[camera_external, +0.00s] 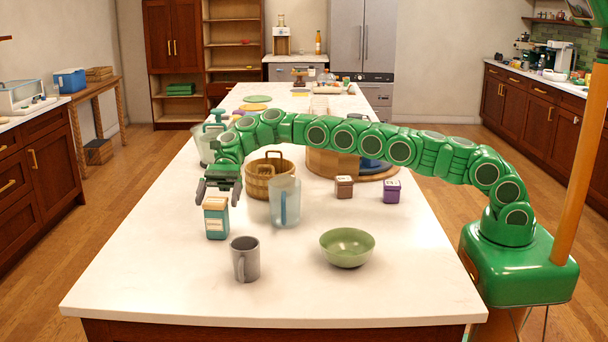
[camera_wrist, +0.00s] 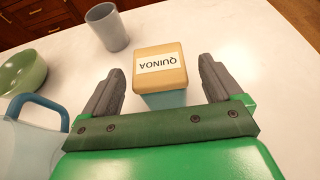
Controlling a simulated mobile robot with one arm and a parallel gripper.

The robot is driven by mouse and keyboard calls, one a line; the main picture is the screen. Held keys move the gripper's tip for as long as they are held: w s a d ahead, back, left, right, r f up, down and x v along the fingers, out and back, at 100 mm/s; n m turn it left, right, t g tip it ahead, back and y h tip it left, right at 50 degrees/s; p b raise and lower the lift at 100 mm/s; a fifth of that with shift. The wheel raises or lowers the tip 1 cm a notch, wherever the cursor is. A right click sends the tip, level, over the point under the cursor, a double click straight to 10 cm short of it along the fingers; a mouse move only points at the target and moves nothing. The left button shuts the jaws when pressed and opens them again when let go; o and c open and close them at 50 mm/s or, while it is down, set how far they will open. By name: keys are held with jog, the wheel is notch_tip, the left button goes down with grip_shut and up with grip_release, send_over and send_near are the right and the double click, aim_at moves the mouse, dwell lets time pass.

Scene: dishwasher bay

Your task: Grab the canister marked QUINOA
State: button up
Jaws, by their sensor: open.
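The QUINOA canister (camera_external: 216,219) is teal with a tan lid and a pale label, standing upright on the white counter. In the wrist view its lid (camera_wrist: 161,76) shows the label QUINOA, upside down, and the teal body shows just below it. My gripper (camera_external: 217,196) is open and points down over the canister in the external view. In the wrist view the two dark fingers of my gripper (camera_wrist: 163,82) are spread, one on each side of the canister. I see gaps between the fingers and the lid. The canister's lower body is hidden in the wrist view.
A clear pitcher with a blue handle (camera_external: 285,202) stands close to the canister's right. A grey mug (camera_external: 245,259) and a green bowl (camera_external: 347,248) stand nearer the front. A wooden bucket (camera_external: 258,183) is behind. The counter (camera_external: 140,270) front left is clear.

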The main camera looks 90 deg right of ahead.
aim_at(214, 210)
jog(key=shift+x, duration=2.35)
jog(key=shift+f, duration=0.15)
jog(key=c, duration=1.2)
